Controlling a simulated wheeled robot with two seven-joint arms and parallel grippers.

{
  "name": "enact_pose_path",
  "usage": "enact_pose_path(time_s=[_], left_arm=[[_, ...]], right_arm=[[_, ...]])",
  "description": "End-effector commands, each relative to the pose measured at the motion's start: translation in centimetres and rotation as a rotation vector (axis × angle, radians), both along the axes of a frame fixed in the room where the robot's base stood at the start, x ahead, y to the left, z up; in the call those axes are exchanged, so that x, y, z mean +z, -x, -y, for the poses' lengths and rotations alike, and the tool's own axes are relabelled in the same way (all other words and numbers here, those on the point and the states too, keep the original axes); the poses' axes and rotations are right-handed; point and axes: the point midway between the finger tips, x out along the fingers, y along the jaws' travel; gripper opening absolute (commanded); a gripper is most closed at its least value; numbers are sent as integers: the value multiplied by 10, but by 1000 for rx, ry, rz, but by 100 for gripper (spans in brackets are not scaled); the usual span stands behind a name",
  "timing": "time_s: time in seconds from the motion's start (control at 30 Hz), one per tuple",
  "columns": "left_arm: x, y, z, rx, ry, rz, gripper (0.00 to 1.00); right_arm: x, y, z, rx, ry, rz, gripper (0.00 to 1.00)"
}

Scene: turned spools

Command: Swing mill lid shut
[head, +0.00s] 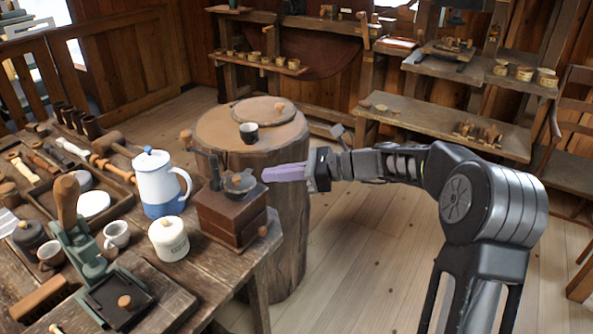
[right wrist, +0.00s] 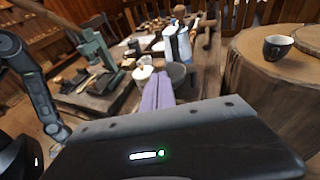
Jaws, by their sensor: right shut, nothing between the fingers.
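The mill (head: 230,215) is a brown wooden box with a drawer knob, standing at the right corner of the workbench in the head view. A dark metal bowl-like top (head: 240,183) sits on it, and a dark upright piece rises at its left. Which part is the lid, and how far it stands open, I cannot tell. My right gripper (head: 285,173) has its pale purple fingers closed and empty, just right of the mill's top. In the right wrist view the fingers (right wrist: 158,92) point toward the grey metal top (right wrist: 180,76), partly hiding it.
A white and blue coffee pot (head: 160,185) and a lidded cream jar (head: 168,238) stand left of the mill. A green lever press (head: 85,245) is at the front left. A tree-stump table (head: 285,140) with a dark cup (head: 249,133) stands behind. Open floor lies to the right.

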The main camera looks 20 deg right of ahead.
Motion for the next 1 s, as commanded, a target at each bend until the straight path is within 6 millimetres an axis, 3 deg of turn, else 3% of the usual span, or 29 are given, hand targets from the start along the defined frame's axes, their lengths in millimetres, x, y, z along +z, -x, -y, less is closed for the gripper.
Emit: enact_pose_path(time_s=[0.1, 0.3, 0.77, 1.0], left_arm=[[1, 0, 0, 0, 0, 0, 0], [3, 0, 0, 0, 0, 0, 0], [4, 0, 0, 0, 0, 0, 0], [18, 0, 0, 1, 0, 0, 0]], right_arm=[[-5, -12, -20, 3, 0, -1, 0], [-11, -25, -40, 2, -1, 0, 0], [-12, -29, -45, 0, 1, 1, 0], [-12, -34, -64, 0, -1, -1, 0]])
